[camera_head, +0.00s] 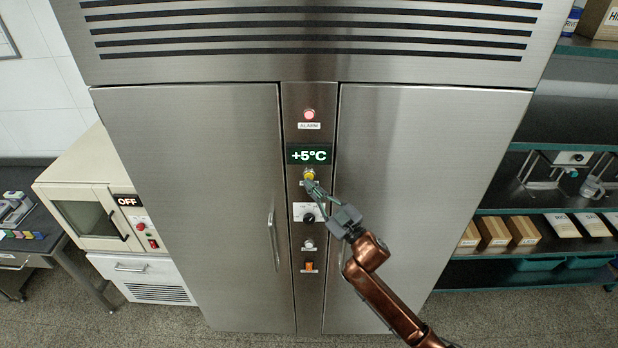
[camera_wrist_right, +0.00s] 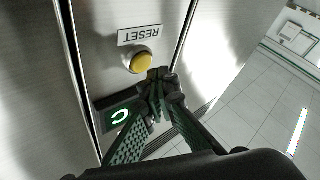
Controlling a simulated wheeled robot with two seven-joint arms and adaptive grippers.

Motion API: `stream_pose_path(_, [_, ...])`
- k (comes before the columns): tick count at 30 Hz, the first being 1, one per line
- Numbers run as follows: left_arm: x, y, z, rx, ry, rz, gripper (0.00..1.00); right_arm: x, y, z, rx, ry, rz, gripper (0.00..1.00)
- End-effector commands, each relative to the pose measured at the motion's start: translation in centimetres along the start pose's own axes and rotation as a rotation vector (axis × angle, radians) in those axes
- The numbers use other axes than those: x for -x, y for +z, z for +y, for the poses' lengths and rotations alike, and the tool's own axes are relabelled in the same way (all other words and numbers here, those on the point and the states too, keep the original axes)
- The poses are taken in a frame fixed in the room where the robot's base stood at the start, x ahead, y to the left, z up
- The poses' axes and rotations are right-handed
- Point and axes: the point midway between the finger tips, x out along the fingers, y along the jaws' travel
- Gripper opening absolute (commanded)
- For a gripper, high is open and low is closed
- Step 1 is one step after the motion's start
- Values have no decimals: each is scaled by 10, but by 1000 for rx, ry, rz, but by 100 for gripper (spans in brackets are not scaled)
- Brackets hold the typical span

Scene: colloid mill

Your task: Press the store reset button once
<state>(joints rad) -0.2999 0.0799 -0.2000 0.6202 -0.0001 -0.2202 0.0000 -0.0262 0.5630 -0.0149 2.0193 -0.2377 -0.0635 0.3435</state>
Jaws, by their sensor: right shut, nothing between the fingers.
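The yellow round reset button (camera_head: 308,174) sits on the steel cabinet's centre column, just under the +5°C display. In the right wrist view the yellow button (camera_wrist_right: 140,62) shows with its RESET label (camera_wrist_right: 140,35) upside down. My right gripper (camera_head: 311,185) is shut and empty, its fingertips just below the button in the head view and covering part of the label. In the right wrist view the closed fingertips (camera_wrist_right: 160,76) lie close beside the button's lower right edge. I cannot tell whether they touch it. My left gripper is not in view.
Above the display (camera_head: 309,155) is a lit red ALARM lamp (camera_head: 309,115). The left door has a long handle (camera_head: 272,235). Shelves (camera_head: 530,208) with boxes stand right.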

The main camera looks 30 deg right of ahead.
Motion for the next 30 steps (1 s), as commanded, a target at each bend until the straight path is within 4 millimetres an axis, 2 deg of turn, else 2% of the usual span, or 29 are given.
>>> stream_pose_path(30, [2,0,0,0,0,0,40,-8,6,6,0,0,0,0])
